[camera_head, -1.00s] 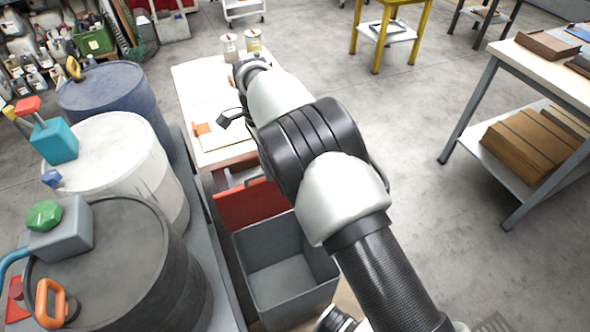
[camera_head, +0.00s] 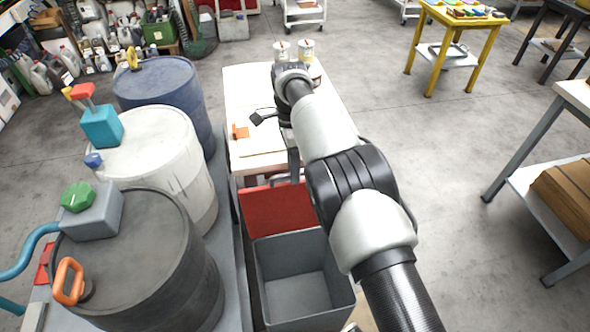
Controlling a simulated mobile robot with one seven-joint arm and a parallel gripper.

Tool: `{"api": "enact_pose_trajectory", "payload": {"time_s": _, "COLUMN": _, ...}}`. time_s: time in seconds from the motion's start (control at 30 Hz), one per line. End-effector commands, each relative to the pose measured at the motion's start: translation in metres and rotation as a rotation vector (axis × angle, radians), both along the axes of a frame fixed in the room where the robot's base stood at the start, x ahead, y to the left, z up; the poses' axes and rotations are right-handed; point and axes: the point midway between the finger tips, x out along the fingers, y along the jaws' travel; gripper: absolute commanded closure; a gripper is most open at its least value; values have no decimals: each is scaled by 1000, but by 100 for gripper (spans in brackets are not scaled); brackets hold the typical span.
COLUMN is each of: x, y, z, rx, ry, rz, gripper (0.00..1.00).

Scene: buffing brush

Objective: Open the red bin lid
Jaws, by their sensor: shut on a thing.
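The red bin lid (camera_head: 275,210) stands raised at the far side of the grey bin (camera_head: 302,290), tilted up and back. The bin's inside shows and looks empty. A grey handle (camera_head: 280,181) runs along the lid's upper edge. My arm reaches over the bin's right side and bends down at the worktable's near edge. My gripper (camera_head: 293,165) is small and partly hidden by my arm, at the lid's upper edge. It is shut on the lid's handle, though the fingertips are hard to make out.
A pale worktable (camera_head: 245,90) is just beyond the lid, with an orange item (camera_head: 240,131) and two cans (camera_head: 306,48) on it. Several drums, one of them white (camera_head: 165,150), stand on the left. A bench (camera_head: 540,190) is at right, with clear floor (camera_head: 440,150) between.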

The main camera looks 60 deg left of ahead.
Motion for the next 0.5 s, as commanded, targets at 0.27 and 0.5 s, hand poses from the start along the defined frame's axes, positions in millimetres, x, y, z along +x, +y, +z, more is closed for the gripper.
{"api": "enact_pose_trajectory", "payload": {"time_s": 0.27, "x": -2, "y": -2, "z": -9, "rx": -9, "ry": 6, "rz": 1, "gripper": 71}}
{"api": "enact_pose_trajectory", "payload": {"time_s": 0.5, "x": -1, "y": -1, "z": 4, "rx": -5, "ry": 3, "rz": 1, "gripper": 71}}
